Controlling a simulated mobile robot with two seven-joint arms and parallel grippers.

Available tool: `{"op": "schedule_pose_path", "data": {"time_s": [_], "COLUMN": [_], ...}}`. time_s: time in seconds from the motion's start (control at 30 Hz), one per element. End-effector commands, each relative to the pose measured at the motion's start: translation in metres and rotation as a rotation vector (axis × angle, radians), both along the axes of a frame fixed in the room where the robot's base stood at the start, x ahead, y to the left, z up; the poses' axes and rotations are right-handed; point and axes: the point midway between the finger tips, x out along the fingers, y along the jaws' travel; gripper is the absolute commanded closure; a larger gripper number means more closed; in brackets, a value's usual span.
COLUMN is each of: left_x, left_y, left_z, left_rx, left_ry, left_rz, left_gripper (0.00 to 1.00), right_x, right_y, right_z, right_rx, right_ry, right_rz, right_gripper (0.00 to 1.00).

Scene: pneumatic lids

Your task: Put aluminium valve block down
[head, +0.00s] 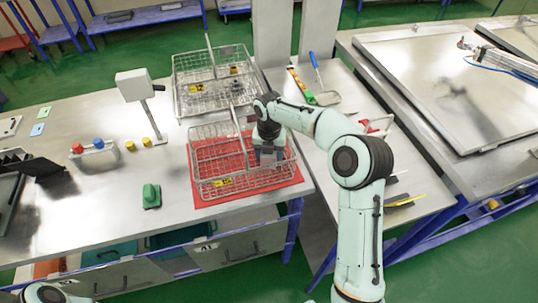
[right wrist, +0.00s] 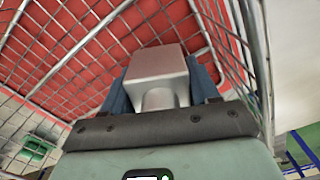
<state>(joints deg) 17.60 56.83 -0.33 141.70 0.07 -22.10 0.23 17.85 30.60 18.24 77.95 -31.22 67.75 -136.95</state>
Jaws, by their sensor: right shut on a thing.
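The aluminium valve block (right wrist: 156,65) is a grey block with a round neck. In the right wrist view it sits between the two blue fingers of my right gripper (right wrist: 160,88), which is shut on it. Under it show wire mesh and a red surface. In the head view my right gripper (head: 268,150) reaches down into the right part of the near wire basket (head: 202,165), which stands on a red mat (head: 205,203). The block is hard to make out there. Whether it touches the basket floor I cannot tell. My left gripper is not in view.
A second wire basket (head: 180,83) with yellow-labelled items stands behind. A green object (head: 151,196), a red and blue button box (head: 95,151) and a white display on a post (head: 134,84) are left. Basket walls stand close around my right gripper.

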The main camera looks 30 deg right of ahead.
Motion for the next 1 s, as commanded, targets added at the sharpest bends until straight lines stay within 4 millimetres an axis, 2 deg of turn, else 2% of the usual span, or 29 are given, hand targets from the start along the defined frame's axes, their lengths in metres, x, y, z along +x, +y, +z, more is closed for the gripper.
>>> {"op": "schedule_pose_path", "data": {"time_s": [0.1,0.13,0.2,0.57,0.67,1.0], "left_x": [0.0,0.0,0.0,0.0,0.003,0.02], "left_y": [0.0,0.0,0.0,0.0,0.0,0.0], "left_z": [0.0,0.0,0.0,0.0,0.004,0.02], "left_rx": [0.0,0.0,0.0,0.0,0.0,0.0], "left_ry": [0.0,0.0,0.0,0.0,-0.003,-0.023], "left_rz": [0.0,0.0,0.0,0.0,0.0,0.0], "left_gripper": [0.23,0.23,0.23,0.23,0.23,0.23], "right_x": [0.0,0.0,0.0,0.0,0.001,0.002], "right_y": [0.0,0.0,0.0,0.0,0.0,0.0], "right_z": [-0.003,-0.003,-0.003,0.003,0.017,0.091], "right_rx": [-0.001,0.0,0.0,0.0,-0.002,-0.001], "right_ry": [-0.001,0.001,0.001,-0.002,-0.004,-0.007], "right_rz": [0.0,0.0,0.0,0.0,0.0,0.0], "right_gripper": [0.97,0.31,0.15,0.15,0.15,0.15]}}
